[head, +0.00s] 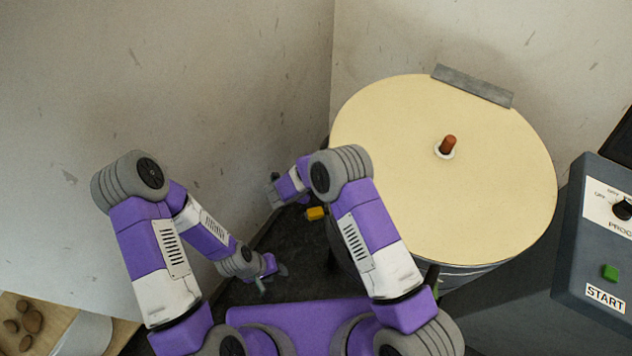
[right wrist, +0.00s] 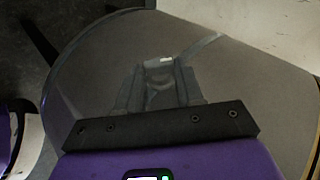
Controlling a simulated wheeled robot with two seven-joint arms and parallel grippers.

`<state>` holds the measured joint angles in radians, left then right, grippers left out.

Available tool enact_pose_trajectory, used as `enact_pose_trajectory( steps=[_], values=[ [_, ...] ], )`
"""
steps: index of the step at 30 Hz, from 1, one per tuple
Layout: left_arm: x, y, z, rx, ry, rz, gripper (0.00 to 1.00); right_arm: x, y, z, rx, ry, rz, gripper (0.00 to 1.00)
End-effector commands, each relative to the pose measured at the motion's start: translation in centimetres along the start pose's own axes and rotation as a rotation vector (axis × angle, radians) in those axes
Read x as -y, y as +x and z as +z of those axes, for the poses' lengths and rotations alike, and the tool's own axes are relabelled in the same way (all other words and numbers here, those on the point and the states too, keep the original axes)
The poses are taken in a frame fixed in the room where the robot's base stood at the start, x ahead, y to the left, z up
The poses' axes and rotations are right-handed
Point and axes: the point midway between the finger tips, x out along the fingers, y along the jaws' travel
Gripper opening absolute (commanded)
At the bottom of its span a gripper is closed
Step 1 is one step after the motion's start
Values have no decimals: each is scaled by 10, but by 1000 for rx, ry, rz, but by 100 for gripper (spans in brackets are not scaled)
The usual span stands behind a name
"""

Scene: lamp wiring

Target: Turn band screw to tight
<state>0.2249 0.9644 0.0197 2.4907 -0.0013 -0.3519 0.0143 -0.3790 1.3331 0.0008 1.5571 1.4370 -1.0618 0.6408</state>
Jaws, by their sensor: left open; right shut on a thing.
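A large drum with a cream round lid (head: 400,215) stands right of centre in the head view. A band screw is not clearly visible on it. My left gripper (head: 271,278) is open and empty, low over the dark floor, left of the drum and apart from it. In the right wrist view, my right gripper (right wrist: 160,88) is shut on a small grey thing with a pale end (right wrist: 158,61), in front of a broad grey rounded surface (right wrist: 90,85). I cannot tell exactly what it is. In the head view, my right gripper's fingertips cannot be made out.
A control box (head: 598,240) is at right. Walls close off the back. Brown lumps (head: 31,321) lie lower left.

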Motion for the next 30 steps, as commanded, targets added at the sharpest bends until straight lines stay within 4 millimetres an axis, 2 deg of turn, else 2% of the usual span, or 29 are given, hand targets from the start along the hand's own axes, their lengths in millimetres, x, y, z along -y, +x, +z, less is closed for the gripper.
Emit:
enact_pose_trajectory(
  steps=[12,13,17,26,30],
  values=[
    [0,0,0,0,0,0,43,3,0,0,-1,3,-14,6],
    [0,0,0,0,0,0,43,3,0,0,-1,3,-14,39],
    [0,0,0,0,0,0,43,2,0,0,-1,3,-12,59],
    [0,0,0,0,0,0,43,1,-2,0,-1,2,-9,61],
    [-2,-4,0,0,0,0,43,2,-16,0,1,2,-10,61]
  ],
)
